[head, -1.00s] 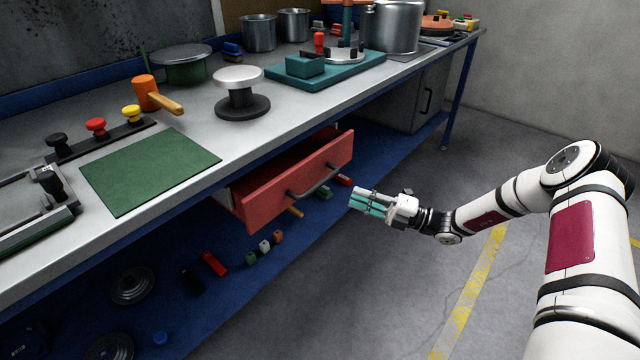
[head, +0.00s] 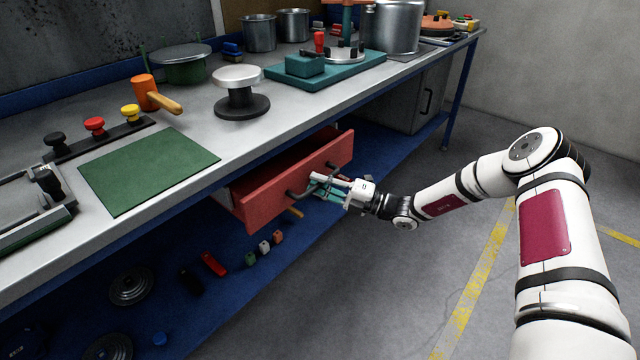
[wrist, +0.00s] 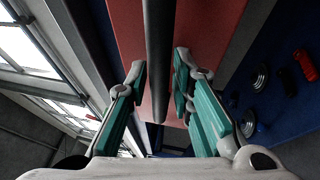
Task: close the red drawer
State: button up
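The red drawer (head: 272,192) stands pulled out from under the workbench top. Its dark bar handle (head: 298,194) is on the front, partly hidden by my gripper in the head view. My gripper (head: 322,184) is at the drawer front, by the right part of the handle. In the wrist view the teal fingers of my gripper (wrist: 160,85) are spread apart, with the dark handle bar (wrist: 159,50) running between them and the red drawer front (wrist: 207,28) behind it. I see a gap between the bar and each finger.
On the bench top (head: 190,190) are a green mat (head: 148,170), an orange mallet (head: 145,92) and a silver-topped knob (head: 240,92). Small items lie on the blue lower shelf (head: 215,310). The floor (head: 400,290) in front of the bench is clear.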

aim_at(305, 175)
grip_shut()
jog(key=w+a+b, duration=0.2)
jog(key=w+a, duration=0.1)
jog(key=shift+w+a+f, duration=0.15)
jog(key=shift+w, duration=0.05)
jog(key=shift+w+r, duration=0.1)
jog(key=shift+r, duration=0.1)
grip_release()
jog(key=shift+a, duration=0.15)
jog(key=v, duration=1.2)
jog(key=shift+f, duration=0.1)
